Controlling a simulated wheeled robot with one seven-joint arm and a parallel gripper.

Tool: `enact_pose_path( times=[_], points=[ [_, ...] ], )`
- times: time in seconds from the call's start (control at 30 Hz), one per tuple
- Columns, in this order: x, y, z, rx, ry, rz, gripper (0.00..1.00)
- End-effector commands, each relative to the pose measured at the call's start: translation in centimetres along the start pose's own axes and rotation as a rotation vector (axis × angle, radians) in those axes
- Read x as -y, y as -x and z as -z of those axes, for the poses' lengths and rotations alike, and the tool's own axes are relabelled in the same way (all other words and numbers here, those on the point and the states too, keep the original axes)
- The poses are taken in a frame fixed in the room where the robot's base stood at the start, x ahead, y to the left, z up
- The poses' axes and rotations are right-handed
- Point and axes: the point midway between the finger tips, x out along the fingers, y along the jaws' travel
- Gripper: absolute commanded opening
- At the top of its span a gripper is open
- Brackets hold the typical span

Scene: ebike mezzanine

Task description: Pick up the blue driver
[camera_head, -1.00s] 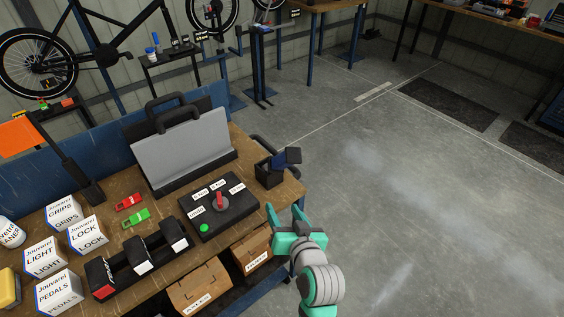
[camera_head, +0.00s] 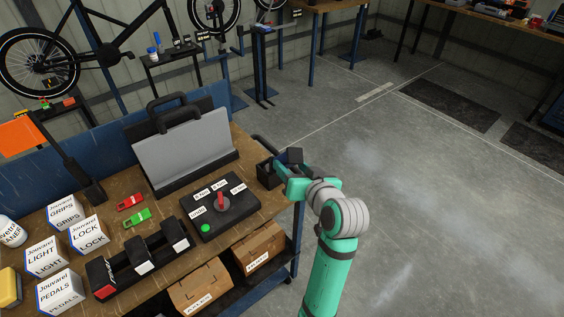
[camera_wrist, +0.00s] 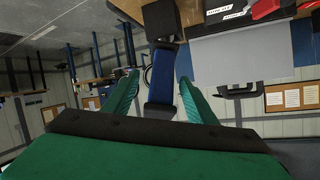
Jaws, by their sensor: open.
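The blue driver (camera_wrist: 162,72) shows in the wrist view as a dark blue, blocky shape between my two green fingers, with a gap on each side. It stands by a small black holder (camera_wrist: 160,18). In the head view the holder (camera_head: 264,173) is at the right end of the bench, and only the dark top of the driver (camera_head: 295,155) shows above my gripper (camera_head: 284,170). My gripper is open around the driver. The driver's lower part is hidden in the head view.
A black control box (camera_head: 232,222) with a red lever and green button lies left of my gripper. A grey case (camera_head: 185,150) stands behind it. Cardboard boxes (camera_head: 258,248) sit on the shelf below.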

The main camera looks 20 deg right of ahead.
Motion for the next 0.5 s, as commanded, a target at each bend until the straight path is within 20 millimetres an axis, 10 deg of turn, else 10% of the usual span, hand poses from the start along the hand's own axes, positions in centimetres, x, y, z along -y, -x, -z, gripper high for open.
enact_pose_path(
  times=[0.5],
  points=[
    [0.5, -5.3, -0.3, -0.001, 0.001, 0.002, 0.52]
  ],
)
